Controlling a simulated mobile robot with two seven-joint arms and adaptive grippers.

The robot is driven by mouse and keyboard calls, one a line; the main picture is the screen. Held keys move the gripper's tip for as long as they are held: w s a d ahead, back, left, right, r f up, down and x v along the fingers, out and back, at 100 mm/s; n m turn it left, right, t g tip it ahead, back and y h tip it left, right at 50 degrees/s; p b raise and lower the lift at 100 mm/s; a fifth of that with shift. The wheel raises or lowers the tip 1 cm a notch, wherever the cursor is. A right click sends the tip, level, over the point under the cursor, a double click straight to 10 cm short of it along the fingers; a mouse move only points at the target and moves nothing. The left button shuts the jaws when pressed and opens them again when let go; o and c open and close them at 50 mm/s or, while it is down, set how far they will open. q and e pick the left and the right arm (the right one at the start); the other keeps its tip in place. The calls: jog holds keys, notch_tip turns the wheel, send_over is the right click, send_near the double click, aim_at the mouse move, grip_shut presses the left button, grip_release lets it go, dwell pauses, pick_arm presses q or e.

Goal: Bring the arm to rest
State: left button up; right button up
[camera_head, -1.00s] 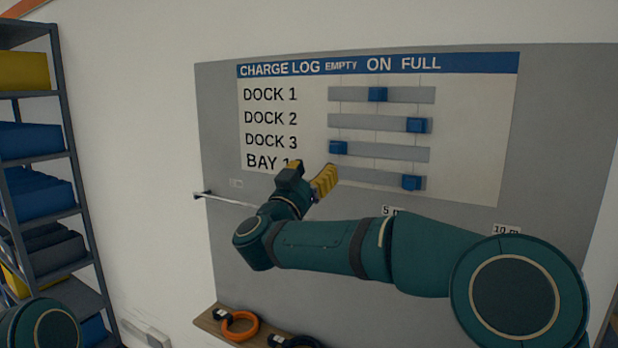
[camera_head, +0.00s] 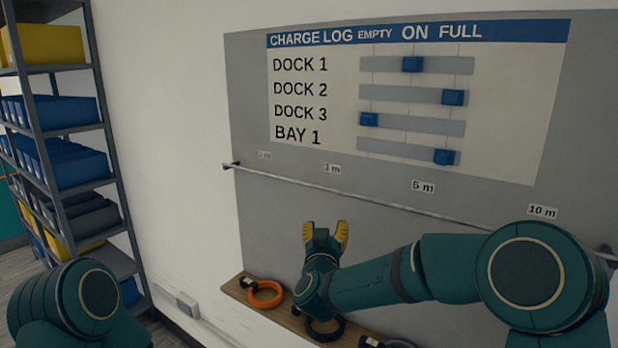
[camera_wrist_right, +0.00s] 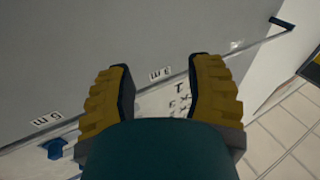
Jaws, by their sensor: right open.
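My right arm comes in from the right in the head view, bent at the elbow. Its gripper (camera_head: 326,236) has yellow fingers pointing up, spread apart with nothing between them. It is in front of the grey board, below the metal rail and above the wooden shelf. The right wrist view also shows the two yellow fingers (camera_wrist_right: 160,95) apart and empty. On the left, the rounded top of my left arm shows at the lower edge; its gripper is out of view.
The charge log board (camera_head: 545,95) has blue sliders on grey tracks. A metal rail (camera_head: 290,184) crosses below it. A wooden shelf (camera_head: 240,290) holds an orange cable ring (camera_head: 266,301) and dark ones. A rack (camera_head: 112,165) with blue and yellow bins stands left.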

jog(key=s+d+f+n+g+y, duration=0.1)
jog(key=s+f+g+y, duration=0.3)
jog(key=f, duration=1)
jog(key=s+d+f+g+y, duration=0.1)
jog(key=s+f+g, duration=0.45)
jog(key=f, duration=0.85)
jog(key=s+d+f+m+g, duration=0.1)
jog(key=s+f, duration=0.3)
jog(key=s, duration=0.4)
jog(key=s+d+f+g+y, duration=0.1)
jog(key=s+f+g, duration=0.3)
jog(key=s, duration=0.4)
jog(key=s+d+f+m+g+b, duration=0.1)
jog(key=s+f+g, duration=0.1)
jog(key=s+f, duration=0.3)
jog(key=s, duration=0.3)
jog(key=shift+d+f+m, duration=0.2)
jog(key=shift+d+m, duration=0.1)
